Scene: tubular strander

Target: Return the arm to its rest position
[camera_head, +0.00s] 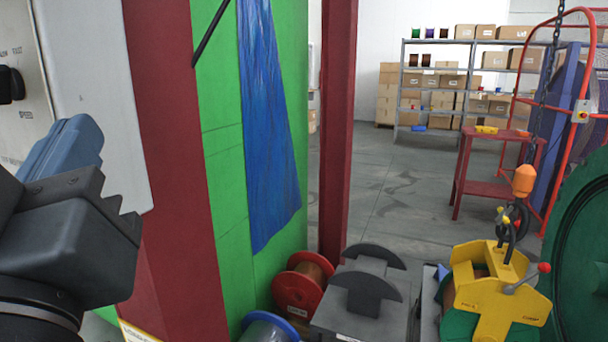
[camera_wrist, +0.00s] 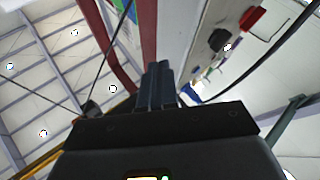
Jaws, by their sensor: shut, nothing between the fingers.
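My gripper (camera_head: 62,142) is at the left edge of the head view, raised, with its blue-grey fingers pointing up. In the wrist view the two fingers (camera_wrist: 160,82) stand side by side, closed together with nothing between them. The black gripper body fills the bottom of that view. The fingers appear apart from the surroundings. Part of my arm is cut off by the left edge of the head view.
A grey cabinet (camera_head: 95,95) and a dark red post (camera_head: 165,150) stand close by my gripper. A green panel with a blue sheet (camera_head: 265,140) is right of them. Spools (camera_head: 300,290), a yellow lifting clamp (camera_head: 495,295) and a green wheel (camera_head: 585,240) are at lower right. Open floor (camera_head: 385,185) lies beyond.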

